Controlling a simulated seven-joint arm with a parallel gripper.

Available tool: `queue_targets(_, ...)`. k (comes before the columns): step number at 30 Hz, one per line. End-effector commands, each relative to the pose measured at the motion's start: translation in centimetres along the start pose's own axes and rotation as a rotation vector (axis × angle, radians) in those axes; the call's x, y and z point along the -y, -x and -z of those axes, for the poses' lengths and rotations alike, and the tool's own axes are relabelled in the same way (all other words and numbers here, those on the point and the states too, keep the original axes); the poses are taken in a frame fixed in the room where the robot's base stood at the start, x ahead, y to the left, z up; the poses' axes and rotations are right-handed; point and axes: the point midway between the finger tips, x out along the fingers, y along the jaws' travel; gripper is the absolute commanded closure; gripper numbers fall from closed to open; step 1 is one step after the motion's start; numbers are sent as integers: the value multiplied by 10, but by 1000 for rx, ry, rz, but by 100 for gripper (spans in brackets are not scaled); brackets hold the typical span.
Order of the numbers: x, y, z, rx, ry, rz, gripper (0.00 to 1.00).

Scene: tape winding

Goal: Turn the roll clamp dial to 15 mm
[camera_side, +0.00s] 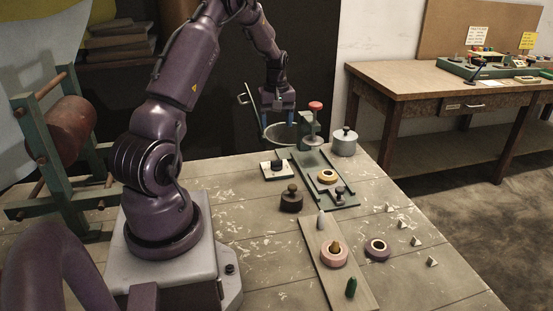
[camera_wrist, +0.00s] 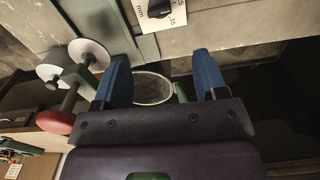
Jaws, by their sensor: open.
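The dial is a black knob (camera_side: 276,165) on a small white plate on the table, left of a long green base. In the wrist view the knob (camera_wrist: 159,9) is at the top edge, partly cut off. The marks "15" and "mm" show beside it on the white plate (camera_wrist: 177,20); where its pointer stands I cannot tell. My gripper (camera_side: 277,121) is behind the dial in the side view, above the table's far edge and apart from the knob. In the wrist view my gripper (camera_wrist: 161,60) has its two blue fingers spread, with nothing held between them.
A round lens-like disc (camera_side: 283,136) and a red-knobbed press (camera_side: 315,106) stand close to my gripper. A grey lidded pot (camera_side: 344,146) is to the right.

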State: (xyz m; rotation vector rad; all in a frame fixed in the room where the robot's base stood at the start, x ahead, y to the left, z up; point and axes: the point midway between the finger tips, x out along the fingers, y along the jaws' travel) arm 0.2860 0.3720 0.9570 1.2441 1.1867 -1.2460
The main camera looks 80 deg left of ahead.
Motion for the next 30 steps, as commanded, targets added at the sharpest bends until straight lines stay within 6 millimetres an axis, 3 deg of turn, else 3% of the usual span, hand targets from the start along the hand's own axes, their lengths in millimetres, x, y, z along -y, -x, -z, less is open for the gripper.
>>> queue_targets(4, 0, -4, -1, 0, 53, -1, 34)
queue_targets(8, 0, -20, -1, 2, 54, 1, 34)
queue_targets(22, 0, -111, -2, 2, 50, 0, 34)
queue_targets(30, 0, -128, -1, -1, 50, -2, 34)
